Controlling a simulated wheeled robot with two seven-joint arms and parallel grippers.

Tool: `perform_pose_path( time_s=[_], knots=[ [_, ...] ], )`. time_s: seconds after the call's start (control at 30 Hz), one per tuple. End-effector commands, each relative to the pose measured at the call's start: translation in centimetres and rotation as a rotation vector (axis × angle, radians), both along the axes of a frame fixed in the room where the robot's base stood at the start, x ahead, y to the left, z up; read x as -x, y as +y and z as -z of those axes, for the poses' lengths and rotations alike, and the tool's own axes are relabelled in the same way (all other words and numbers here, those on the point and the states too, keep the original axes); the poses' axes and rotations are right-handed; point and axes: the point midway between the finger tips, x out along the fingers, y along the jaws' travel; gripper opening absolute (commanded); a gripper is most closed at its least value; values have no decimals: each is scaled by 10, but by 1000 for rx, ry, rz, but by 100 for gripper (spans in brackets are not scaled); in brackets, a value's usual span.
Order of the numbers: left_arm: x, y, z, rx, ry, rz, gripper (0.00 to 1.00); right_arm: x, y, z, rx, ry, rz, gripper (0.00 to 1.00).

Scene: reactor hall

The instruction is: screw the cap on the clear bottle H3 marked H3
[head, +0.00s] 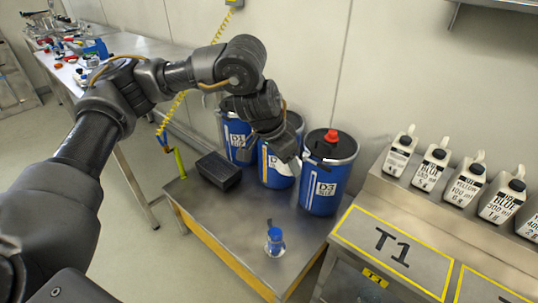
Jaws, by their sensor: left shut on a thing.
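A small clear bottle (274,246) stands upright on the metal table, near its front right part. Blue shows at its upper part, and a small dark blue piece is at its top. I cannot tell whether this is a cap, and no H3 mark is readable. My left gripper (295,163) is above and behind the bottle in the picture, in front of the blue drums. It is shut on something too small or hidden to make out. It is apart from the bottle. My right gripper is not in view.
The metal table (222,222) is mostly clear around the bottle. A black box (218,170) and blue drums, one marked D3 (328,180) with a red cap, stand behind. On the right are a T1 bench (375,218) and several white jugs (465,184).

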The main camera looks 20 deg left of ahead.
Motion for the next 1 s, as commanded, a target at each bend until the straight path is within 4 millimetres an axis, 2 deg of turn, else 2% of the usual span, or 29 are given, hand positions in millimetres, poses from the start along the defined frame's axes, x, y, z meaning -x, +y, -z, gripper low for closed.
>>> perform_pose_path(
  time_s=[0.03,0.2,0.43,0.6,1.0],
  knots=[
    [14,-1,-1,0,1,59,38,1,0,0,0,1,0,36],
    [56,11,1,-1,0,214,38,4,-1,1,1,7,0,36],
    [93,37,9,0,0,320,38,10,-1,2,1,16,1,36],
    [101,41,11,2,1,339,38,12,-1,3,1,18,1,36],
    [100,40,11,1,1,337,38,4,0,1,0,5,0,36]
  ],
)
